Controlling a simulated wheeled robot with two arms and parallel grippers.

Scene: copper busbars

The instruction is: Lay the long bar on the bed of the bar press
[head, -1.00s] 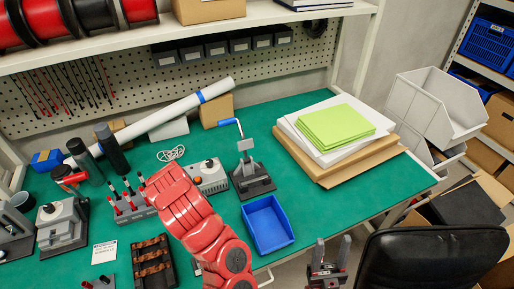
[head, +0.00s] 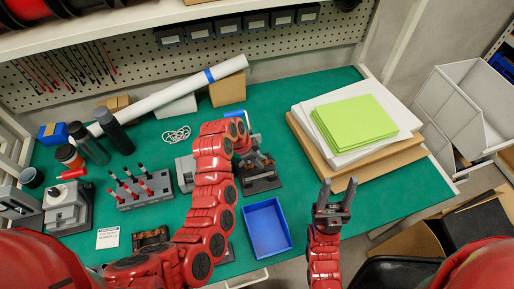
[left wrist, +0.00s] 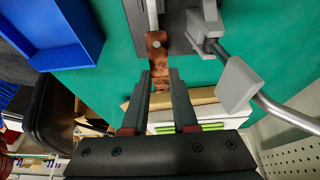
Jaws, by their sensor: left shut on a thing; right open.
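My left gripper (head: 257,161) is at the bar press (head: 262,181), the dark-based one with a blue-handled lever. In the left wrist view my left gripper (left wrist: 160,74) is shut on a copper bar (left wrist: 157,44), which has a round hole near its far end. That end reaches to the grey press body (left wrist: 180,30); I cannot tell whether it rests on the bed. In the head view my arm and gripper hide most of the bar.
A blue bin (head: 267,229) stands just in front of the press. A dark tray with copper pieces (head: 151,238) is partly behind my left arm. A rack of red-and-black tools (head: 140,190) stands left. Stacked paper and cardboard (head: 352,130) lie right.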

